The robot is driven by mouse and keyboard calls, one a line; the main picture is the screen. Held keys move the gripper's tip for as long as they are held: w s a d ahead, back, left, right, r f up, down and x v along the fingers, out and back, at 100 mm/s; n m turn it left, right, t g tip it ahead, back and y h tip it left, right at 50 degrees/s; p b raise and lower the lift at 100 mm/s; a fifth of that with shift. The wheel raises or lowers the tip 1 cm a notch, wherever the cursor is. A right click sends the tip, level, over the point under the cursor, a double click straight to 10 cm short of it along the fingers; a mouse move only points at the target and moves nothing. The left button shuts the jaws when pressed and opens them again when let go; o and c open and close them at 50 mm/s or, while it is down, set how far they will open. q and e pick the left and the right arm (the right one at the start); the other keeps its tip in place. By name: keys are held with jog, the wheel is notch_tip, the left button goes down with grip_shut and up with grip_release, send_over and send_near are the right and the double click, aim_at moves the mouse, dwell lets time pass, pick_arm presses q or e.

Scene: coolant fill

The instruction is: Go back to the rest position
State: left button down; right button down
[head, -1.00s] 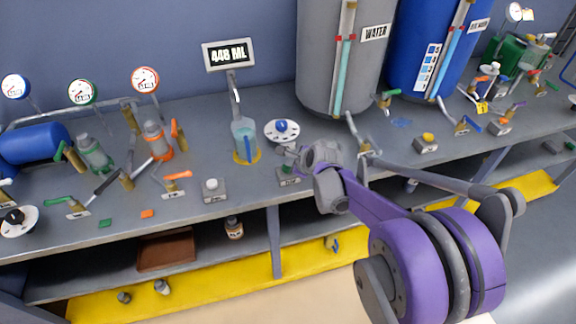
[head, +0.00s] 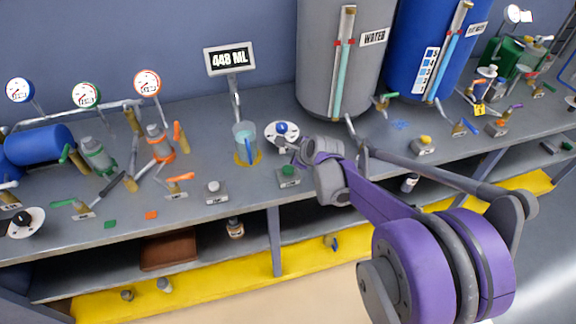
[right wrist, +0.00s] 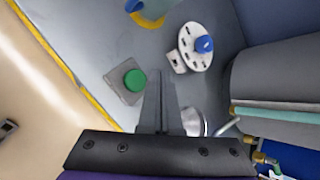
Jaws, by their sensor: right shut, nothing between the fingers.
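My right gripper (head: 296,158) is shut and empty above the bench, just in front of the dial with the blue knob (head: 282,131). In the right wrist view its fingers (right wrist: 160,100) are together, between a green button (right wrist: 134,80) and the white dial (right wrist: 196,46). The green button on its grey box (head: 288,172) shows just below the gripper in the head view. The fingers look apart from both. My right arm reaches in from the lower right. My left gripper is not in view.
A beaker of pale blue liquid (head: 246,142) stands on a yellow ring under the 448 ML display (head: 230,58). The grey water tank (head: 322,60) and blue tank (head: 410,50) stand behind. Valves and gauges crowd the bench's left. A lower shelf holds a brown tray (head: 168,252).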

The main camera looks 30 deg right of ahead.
jog(key=shift+r, duration=0.85)
jog(key=shift+f, duration=0.1)
jog(key=s+a+r+n+g, duration=0.1)
jog(key=s+a+n+g, duration=0.1)
jog(key=s+a+n, duration=0.9)
jog(key=s+a+f+n, duration=0.2)
jog(key=s+n, duration=0.6)
jog(key=s+a+f+n+g, duration=0.1)
jog(key=s+a+n, duration=0.1)
jog(key=s+n, duration=0.6)
jog(key=shift+f+g, duration=0.3)
jog(key=shift+f, duration=0.05)
